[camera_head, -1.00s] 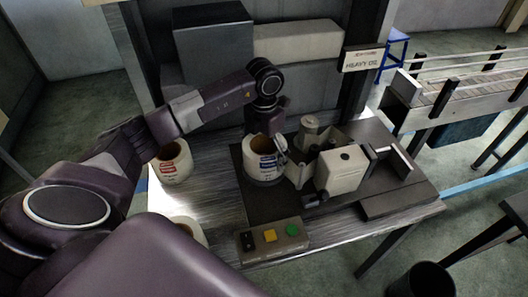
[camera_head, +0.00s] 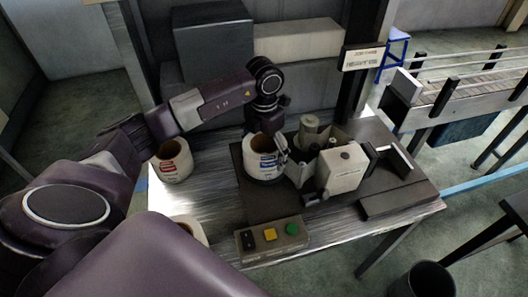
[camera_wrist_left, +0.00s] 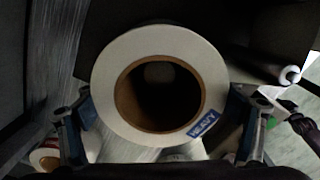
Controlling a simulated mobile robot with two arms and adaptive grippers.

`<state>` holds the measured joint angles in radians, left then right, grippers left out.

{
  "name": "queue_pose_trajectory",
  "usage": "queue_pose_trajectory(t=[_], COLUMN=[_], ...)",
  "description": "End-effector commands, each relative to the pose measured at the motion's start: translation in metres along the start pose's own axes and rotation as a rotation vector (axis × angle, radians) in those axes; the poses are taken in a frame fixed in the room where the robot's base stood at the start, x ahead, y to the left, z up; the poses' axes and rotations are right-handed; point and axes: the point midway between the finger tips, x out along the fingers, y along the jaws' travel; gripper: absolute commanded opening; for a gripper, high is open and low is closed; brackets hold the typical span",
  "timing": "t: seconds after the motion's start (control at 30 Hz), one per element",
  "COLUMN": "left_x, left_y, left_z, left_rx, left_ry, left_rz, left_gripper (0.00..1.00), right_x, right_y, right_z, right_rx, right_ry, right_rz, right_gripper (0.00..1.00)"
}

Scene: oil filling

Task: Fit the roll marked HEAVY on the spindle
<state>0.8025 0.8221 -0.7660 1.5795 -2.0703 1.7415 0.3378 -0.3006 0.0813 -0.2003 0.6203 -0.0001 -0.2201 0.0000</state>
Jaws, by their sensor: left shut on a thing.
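The roll marked HEAVY (camera_wrist_left: 160,43) is a white ring with a brown core and a blue label in the left wrist view. In the head view the roll (camera_head: 259,157) is upright over the left part of the dark machine plate. My left gripper (camera_wrist_left: 165,115) is shut on this roll, with a finger at each side. In the head view its one clear finger is at the roll's right side. I cannot make out the spindle: the inside of the core is dark, and I cannot tell whether the roll rests on anything. My right gripper is not in view.
A roll with a red label (camera_head: 174,161) stands on the metal table (camera_head: 205,205) at left, with another white roll (camera_head: 190,229) nearer. A grey and white machine (camera_head: 340,170) is close right of the held roll. A button box (camera_head: 271,237) is in front.

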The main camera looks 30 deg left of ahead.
Motion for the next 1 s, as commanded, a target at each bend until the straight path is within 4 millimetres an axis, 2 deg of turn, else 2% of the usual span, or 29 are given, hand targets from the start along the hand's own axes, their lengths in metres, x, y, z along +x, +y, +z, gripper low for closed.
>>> queue_pose_trajectory(t=[0.47,0.5,0.6,0.87,1.0], left_x=[0.0001,0.0001,0.0002,0.0024,-0.0054], left_y=[0.0001,0.0001,0.0001,0.0000,0.0000], left_z=[0.0010,0.0010,0.0009,-0.0005,0.0005], left_rx=[0.000,0.000,0.000,0.000,0.000], left_ry=[-0.004,-0.004,-0.003,0.002,-0.001], left_rz=[0.000,0.000,0.000,0.000,0.000], left_gripper=[0.41,0.89,1.00,1.00,1.00], right_x=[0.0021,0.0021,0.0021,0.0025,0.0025], right_y=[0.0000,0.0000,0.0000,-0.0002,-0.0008], right_z=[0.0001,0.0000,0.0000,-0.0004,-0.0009], right_rx=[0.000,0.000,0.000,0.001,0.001], right_ry=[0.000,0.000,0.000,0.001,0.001], right_rz=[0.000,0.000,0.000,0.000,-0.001], right_gripper=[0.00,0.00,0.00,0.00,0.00])
